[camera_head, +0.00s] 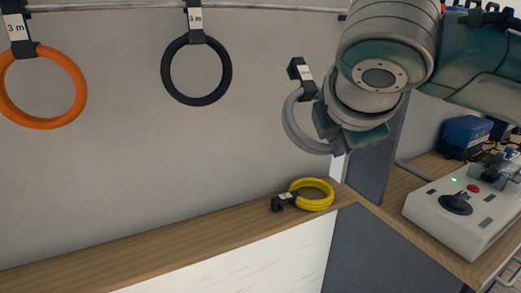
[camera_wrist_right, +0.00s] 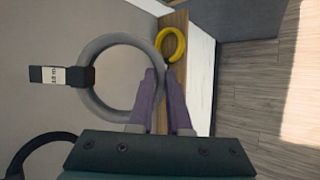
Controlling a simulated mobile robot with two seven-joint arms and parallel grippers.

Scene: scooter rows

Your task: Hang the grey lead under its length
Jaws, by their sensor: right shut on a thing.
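The grey lead (camera_head: 303,138) is a coiled ring with a black hook and a white label tag at its upper left. My right gripper (camera_head: 335,140) is shut on the ring's right side and holds it in the air, in front of the wall. In the right wrist view the grey lead (camera_wrist_right: 88,62) has its hook and tag to the left, and the gripper's purple fingers (camera_wrist_right: 163,85) are at its lower right edge. The tag's text is too small to read surely. A metal rail (camera_head: 110,7) runs along the top of the wall. My left gripper is out of view.
An orange lead (camera_head: 74,99) tagged 3 m and a black lead (camera_head: 223,86), its tag seemingly 5 m, hang from the rail. A yellow lead (camera_head: 318,204) lies on the wooden ledge (camera_head: 130,251). A grey control box (camera_head: 470,211) stands at right. Bare wall lies right of the black lead.

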